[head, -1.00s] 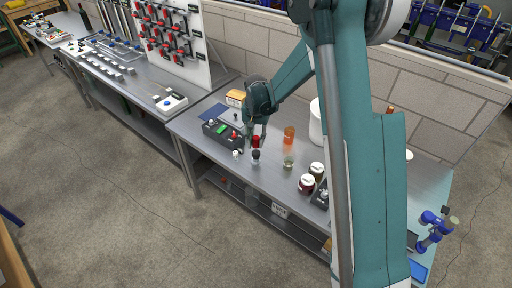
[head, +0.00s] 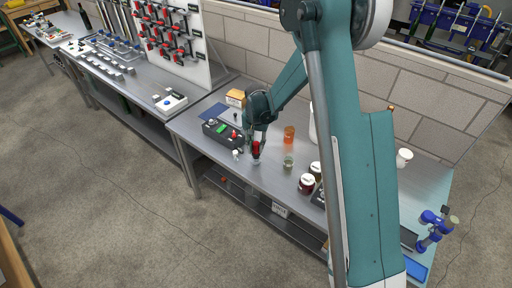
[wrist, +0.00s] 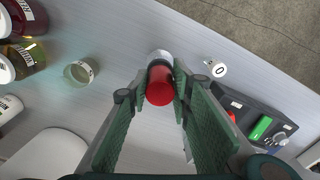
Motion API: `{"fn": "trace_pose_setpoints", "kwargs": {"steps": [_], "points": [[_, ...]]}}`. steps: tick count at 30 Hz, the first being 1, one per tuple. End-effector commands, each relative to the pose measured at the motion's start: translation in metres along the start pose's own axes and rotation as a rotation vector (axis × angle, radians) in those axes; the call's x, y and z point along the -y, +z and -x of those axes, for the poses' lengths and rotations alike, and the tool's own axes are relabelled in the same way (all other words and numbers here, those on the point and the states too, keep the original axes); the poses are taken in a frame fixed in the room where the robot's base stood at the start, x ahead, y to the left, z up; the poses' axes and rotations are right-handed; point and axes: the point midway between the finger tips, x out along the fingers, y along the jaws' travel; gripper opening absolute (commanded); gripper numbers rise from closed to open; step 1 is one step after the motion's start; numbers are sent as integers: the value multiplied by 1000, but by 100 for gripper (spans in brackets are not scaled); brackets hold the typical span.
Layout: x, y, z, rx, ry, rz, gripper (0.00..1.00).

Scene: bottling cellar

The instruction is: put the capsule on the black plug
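The red capsule (head: 256,150) is between the fingertips of my gripper (wrist: 160,88). In the wrist view the capsule (wrist: 160,86) shows its round red end, with a finger against each side. Just beyond it in that view is the pale top of a small clear vessel (wrist: 160,56). In the head view the capsule is upright over the spot where the black plug stood. The plug is now hidden by the capsule and fingers, so I cannot tell whether the capsule touches it.
A small white labelled piece (wrist: 215,68) and a control box (head: 217,131) with a green button are close by on one side. A greenish glass (head: 288,161), an orange jar (head: 289,134) and dark jars (head: 306,183) stand on the other. The bench's front edge is near.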

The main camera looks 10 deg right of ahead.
Motion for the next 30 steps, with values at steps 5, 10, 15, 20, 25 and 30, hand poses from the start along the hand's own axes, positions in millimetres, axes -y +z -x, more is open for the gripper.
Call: {"fn": "trace_pose_setpoints", "kwargs": {"steps": [5,10,15,20,25,30], "points": [[0,0,0,0,0,0,37],[0,0,0,0,0,0,37],[0,0,1,0,0,0,37],[0,0,5,0,0,0,37],[0,0,17,0,0,0,37],[0,0,37,0,0,0,37]]}}
